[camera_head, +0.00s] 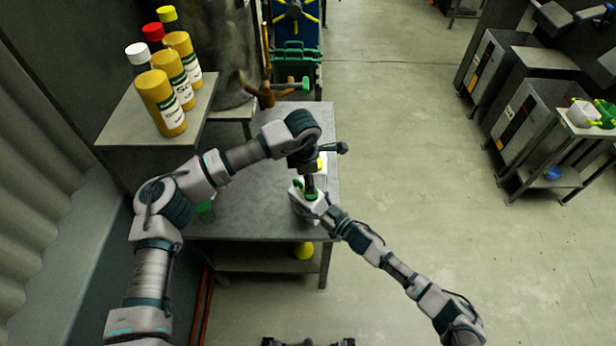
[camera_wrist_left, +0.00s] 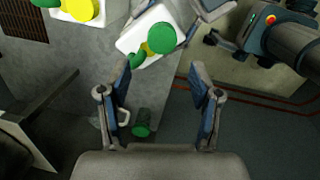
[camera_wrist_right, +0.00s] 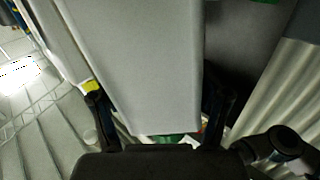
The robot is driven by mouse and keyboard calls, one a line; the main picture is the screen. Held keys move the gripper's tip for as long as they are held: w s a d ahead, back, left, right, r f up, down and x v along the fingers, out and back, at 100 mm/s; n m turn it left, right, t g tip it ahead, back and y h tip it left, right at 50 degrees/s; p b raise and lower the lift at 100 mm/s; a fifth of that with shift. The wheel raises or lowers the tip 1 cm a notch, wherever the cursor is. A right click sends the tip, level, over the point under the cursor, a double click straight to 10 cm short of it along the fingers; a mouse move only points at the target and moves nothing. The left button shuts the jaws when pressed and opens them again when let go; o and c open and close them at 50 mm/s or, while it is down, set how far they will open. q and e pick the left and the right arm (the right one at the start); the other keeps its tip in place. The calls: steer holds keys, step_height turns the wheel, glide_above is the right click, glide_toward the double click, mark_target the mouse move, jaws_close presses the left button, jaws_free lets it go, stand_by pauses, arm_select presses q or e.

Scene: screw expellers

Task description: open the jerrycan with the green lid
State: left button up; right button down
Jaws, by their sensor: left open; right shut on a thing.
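The white jerrycan (camera_head: 299,207) with the green lid (camera_head: 310,194) stands near the right edge of the metal table. In the left wrist view, its body (camera_wrist_left: 133,38) and round green lid (camera_wrist_left: 162,38) show ahead of the fingers. My left gripper (camera_wrist_left: 160,75) is open and empty, with the lid beyond its fingertips; in the head view its arm hangs over the jerrycan. My right gripper (camera_head: 327,211) is shut on the jerrycan from the right side. In the right wrist view, the white body (camera_wrist_right: 140,65) fills the space between the fingers.
Another white jerrycan with a yellow lid (camera_wrist_left: 82,8) stands behind. A green object (camera_wrist_left: 141,124) lies lower in the left wrist view. Yellow bottles (camera_head: 160,100) stand on the raised shelf (camera_head: 128,132) at left.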

mark_target(307, 200)
arm_select(q)
steer(key=shift+s+a+r+m, duration=0.15)
steer(key=shift+r+m, duration=0.25)
steer(key=shift+m, duration=0.2)
steer(key=shift+f+m, duration=0.1)
steer(key=shift+m, duration=0.2)
steer(key=f, duration=0.7)
steer(key=shift+w+d+f, duration=0.25)
steer(key=shift+w+d, duration=0.05)
steer(key=shift+w, duration=0.1)
steer(key=c, duration=1.2)
steer(key=n, duration=0.3)
steer(key=shift+s+r, duration=0.15)
steer(key=shift+s, duration=0.05)
steer(key=shift+r, duration=0.15)
